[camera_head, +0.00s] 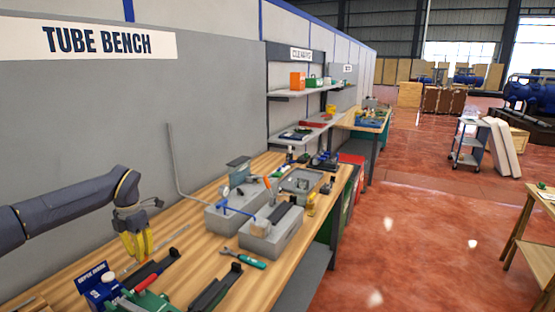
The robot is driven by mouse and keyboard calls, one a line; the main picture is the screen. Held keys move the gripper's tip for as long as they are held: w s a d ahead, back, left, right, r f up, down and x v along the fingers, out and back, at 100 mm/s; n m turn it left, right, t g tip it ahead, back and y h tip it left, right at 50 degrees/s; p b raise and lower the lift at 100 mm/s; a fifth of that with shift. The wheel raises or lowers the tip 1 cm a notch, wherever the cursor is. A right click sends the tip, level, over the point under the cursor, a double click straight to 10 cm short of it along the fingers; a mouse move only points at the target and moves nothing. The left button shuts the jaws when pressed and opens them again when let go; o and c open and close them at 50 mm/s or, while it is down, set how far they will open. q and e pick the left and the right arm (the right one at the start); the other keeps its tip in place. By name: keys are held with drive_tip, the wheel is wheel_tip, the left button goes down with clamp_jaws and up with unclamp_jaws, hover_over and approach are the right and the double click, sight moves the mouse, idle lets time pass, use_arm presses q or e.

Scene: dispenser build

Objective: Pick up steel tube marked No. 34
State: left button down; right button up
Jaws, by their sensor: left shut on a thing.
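My left gripper (137,245), with yellow fingers, points down over the near left part of the wooden bench. It is shut on what looks like a thin grey steel tube (170,240), which runs slantwise low over the bench top; its near part is partly hidden by the fingers. No number can be read on it. A bent grey tube (175,165) stands tall against the wall behind, its lower end reaching toward a grey block. My right gripper is not in view.
Near the gripper are a blue box (98,285), a green-and-red tool (145,297) and black holders (215,288). A green-handled wrench (243,259) lies by the grey blocks (270,235). Shelves (305,92) hang farther back. Open red floor (430,245) lies right.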

use_arm(q)
drive_tip(key=shift+r, duration=1.55)
